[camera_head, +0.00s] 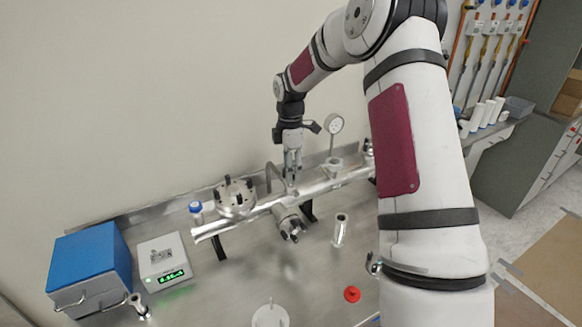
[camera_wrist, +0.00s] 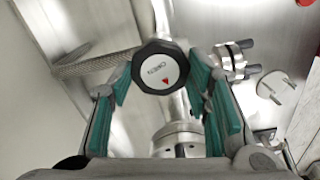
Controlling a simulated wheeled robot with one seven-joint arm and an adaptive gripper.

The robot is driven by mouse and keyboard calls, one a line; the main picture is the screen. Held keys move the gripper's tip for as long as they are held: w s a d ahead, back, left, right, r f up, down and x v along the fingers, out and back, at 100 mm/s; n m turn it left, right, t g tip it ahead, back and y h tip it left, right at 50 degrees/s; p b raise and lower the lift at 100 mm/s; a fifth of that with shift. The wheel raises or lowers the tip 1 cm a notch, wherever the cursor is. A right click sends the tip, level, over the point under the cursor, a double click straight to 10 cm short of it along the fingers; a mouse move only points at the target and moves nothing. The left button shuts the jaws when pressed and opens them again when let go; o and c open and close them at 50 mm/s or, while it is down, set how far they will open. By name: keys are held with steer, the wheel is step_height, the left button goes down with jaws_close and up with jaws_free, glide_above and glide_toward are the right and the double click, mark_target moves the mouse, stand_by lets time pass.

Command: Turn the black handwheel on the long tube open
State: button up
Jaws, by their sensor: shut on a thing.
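The black handwheel (camera_wrist: 160,66) is in the upper middle of the wrist view. Its pale cap carries the lettering "OPEN", upside down here, and a red triangle. My gripper (camera_wrist: 160,78) has its green-padded fingers on both sides of the wheel and is shut on its rim. In the head view my gripper (camera_head: 291,178) points down onto the long shiny metal tube (camera_head: 325,186) near its middle. The fingers mostly hide the handwheel in that view. Whether the wheel has turned cannot be told.
A pressure gauge (camera_head: 334,124) stands right of my gripper. A bolted flange (camera_head: 235,197) sits on the tube's left part. A blue box (camera_head: 90,262) and a device with a green display (camera_head: 163,262) stand left. A red cap (camera_head: 352,294) lies in front on the bench.

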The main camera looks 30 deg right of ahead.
steer(key=n+p, duration=0.1)
steer(key=n, duration=0.6)
steer(key=shift+s, duration=0.1)
steer(key=n, duration=0.6)
steer(key=shift+n, duration=0.3)
stand_by(0.3)
steer(key=o, duration=1.2)
steer(key=shift+c, duration=0.2)
steer(key=shift+r, duration=0.1)
step_height(320, 180, up, 12)
